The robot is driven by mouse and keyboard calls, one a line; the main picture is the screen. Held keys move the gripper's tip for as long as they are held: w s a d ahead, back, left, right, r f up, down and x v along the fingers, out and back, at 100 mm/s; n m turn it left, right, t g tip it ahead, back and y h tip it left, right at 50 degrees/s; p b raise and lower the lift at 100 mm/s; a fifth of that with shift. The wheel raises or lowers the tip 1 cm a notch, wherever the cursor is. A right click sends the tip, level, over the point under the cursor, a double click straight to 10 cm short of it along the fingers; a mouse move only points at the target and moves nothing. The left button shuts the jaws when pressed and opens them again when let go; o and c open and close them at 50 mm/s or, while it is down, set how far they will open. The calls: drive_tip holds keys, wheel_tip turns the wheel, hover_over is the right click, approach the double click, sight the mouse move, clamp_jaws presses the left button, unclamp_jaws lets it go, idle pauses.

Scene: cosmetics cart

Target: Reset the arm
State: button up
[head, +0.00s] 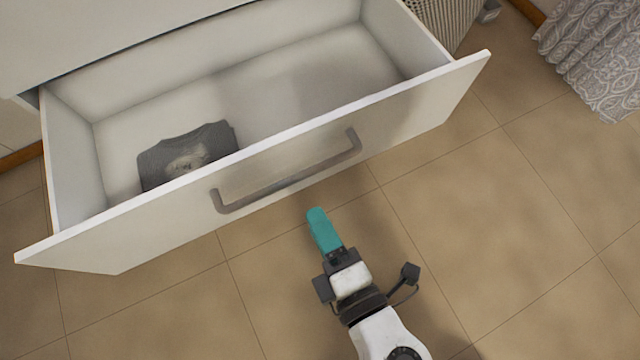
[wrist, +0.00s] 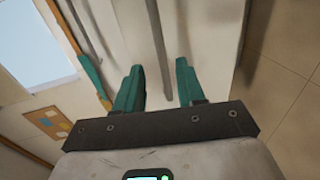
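My gripper (head: 318,215) has teal fingers and sits just in front of the open drawer, below its handle in the head view. In the wrist view my gripper (wrist: 158,75) shows two teal fingers held apart with nothing between them. The grey bar handle (head: 288,180) is on the white drawer front (head: 420,120). The gripper appears apart from the handle. The handle also shows in the wrist view (wrist: 158,50), beyond the fingers.
The drawer (head: 300,75) is pulled out and holds a folded grey shirt (head: 185,155) at its left. A patterned curtain (head: 600,55) hangs at the upper right, near a ribbed pale object (head: 445,18). The tiled floor (head: 520,220) at the right is clear.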

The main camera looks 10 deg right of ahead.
idle(0.3)
drive_tip(key=w+d+f+m+g+h, duration=0.25)
drive_tip(key=d+m+h, duration=0.35)
drive_tip(key=d, duration=0.4)
drive_tip(key=w+d+f+m+g+h, duration=0.2)
drive_tip(key=d+f+m+g+h, duration=0.15)
drive_tip(key=d+m, duration=0.5)
drive_tip(key=s+d+f+m+g+y, duration=0.4)
drive_tip(key=s+d+f+m+g, duration=0.3)
drive_tip(key=s+f+g, duration=0.15)
wheel_tip(320, 180, up, 33)
drive_tip(key=s+a+p, duration=0.1)
drive_tip(key=p, duration=3.1)
drive_tip(key=shift+s+f+y, duration=0.15)
drive_tip(key=shift+y, duration=0.3)
